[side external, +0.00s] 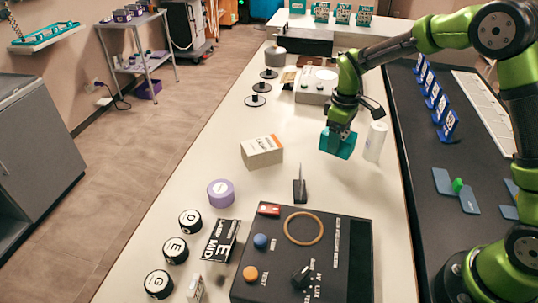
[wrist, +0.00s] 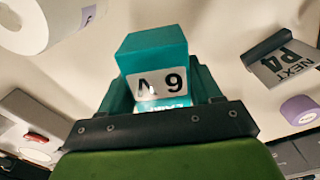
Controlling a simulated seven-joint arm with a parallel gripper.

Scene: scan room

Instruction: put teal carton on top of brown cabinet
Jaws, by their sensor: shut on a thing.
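The teal carton (side external: 337,143) is in my gripper (side external: 341,128), over the right part of the white table. In the wrist view the carton (wrist: 152,48) sits between the fingers of my gripper (wrist: 163,90), with a white label facing the camera. My gripper is shut on it. The carton looks tilted, and I cannot tell its exact height above the table. I cannot make out a clearly brown cabinet; a grey cabinet (side external: 38,150) with an open dark front stands on the floor at the left.
A white roll (side external: 376,141) stands close right of the carton. A white-orange box (side external: 262,152), a dark upright sign (side external: 300,188), a purple roll (side external: 221,193) and a black control panel (side external: 260,285) are nearer the camera.

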